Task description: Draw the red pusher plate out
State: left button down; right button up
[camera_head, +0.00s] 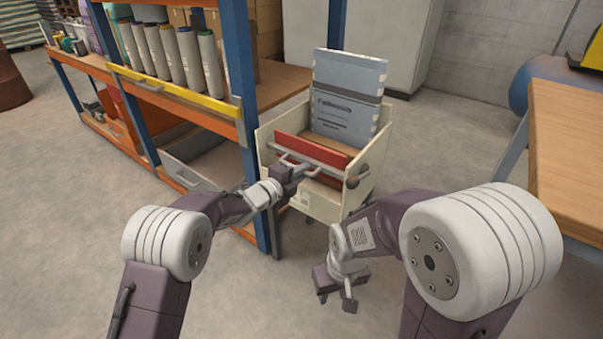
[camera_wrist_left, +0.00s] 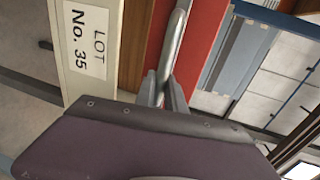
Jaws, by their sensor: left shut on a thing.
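The red pusher plate (camera_head: 315,145) stands across the front of a cream sack filler box (camera_head: 263,140). A grey bar handle (camera_head: 318,165) runs along its near side. My left gripper (camera_head: 300,168) is shut on this handle. In the left wrist view, the fingers (camera_wrist_left: 163,95) close around the metal handle (camera_wrist_left: 176,40), with the red plate (camera_wrist_left: 195,45) right beside it. My right gripper (camera_head: 336,288) hangs low in front of the box, apart from it and pointing down.
A grey-blue printed sack or panel (camera_head: 345,95) stands upright behind the plate. A blue and orange shelf rack (camera_head: 240,80) stands close at the left. A wooden table (camera_head: 565,150) is at the right.

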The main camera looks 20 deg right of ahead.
pick_arm(q)
jog(key=shift+f, duration=0.1)
jog(key=c, duration=1.4)
grip_release()
jog(key=shift+a, duration=0.1)
jog(key=p+v, duration=0.3)
jog(key=v, duration=0.6)
